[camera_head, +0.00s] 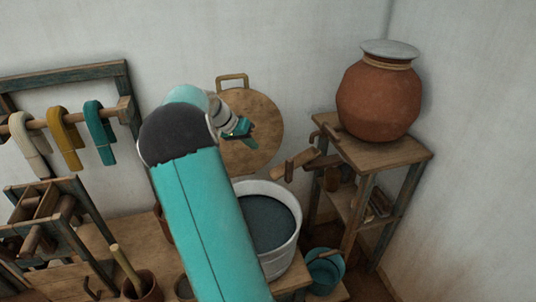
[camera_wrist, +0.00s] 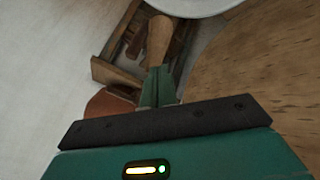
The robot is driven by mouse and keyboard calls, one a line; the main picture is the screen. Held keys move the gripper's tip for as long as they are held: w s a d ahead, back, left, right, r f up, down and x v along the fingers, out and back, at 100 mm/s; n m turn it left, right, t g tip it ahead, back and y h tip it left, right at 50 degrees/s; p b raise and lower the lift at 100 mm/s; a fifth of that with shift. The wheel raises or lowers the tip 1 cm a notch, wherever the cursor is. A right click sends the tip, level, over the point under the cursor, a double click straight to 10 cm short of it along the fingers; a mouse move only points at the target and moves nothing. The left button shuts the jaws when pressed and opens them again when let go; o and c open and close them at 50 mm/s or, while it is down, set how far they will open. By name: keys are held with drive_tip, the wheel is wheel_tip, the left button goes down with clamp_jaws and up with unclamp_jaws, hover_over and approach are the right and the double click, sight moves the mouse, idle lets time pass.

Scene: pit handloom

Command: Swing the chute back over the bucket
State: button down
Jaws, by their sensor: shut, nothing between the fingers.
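The wooden chute (camera_head: 325,161) juts from the left side of the shelf stand, below the clay pot. Its pale handle (camera_head: 301,160) points left, towards my gripper. A small teal bucket (camera_head: 326,272) stands low below it, partly hidden by the white tub. My gripper (camera_head: 250,140) is shut and empty, in front of the round wooden board and up-left of the handle, apart from it. In the wrist view, the green fingers (camera_wrist: 158,88) are together, with the handle (camera_wrist: 159,40) beyond their tips and the wooden chute (camera_wrist: 112,75) to its left.
A white tub (camera_head: 293,247) of dark liquid stands on the bench beneath my arm. The round wooden board (camera_head: 263,125) is against the back wall. A large clay pot (camera_head: 378,100) tops the shelf stand (camera_head: 412,153). A rack with hanging yarn (camera_head: 66,140) is at left.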

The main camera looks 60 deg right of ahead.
approach(278, 175)
drive_tip(key=d, duration=0.4)
drive_tip(key=s, duration=0.1)
drive_tip(key=s+f, duration=0.1)
drive_tip(key=s, duration=0.1)
drive_tip(key=shift+s+d, duration=0.25)
drive_tip(key=shift+s+r, duration=0.1)
drive_tip(key=shift+s, duration=0.05)
drive_tip(key=shift+s, duration=0.1)
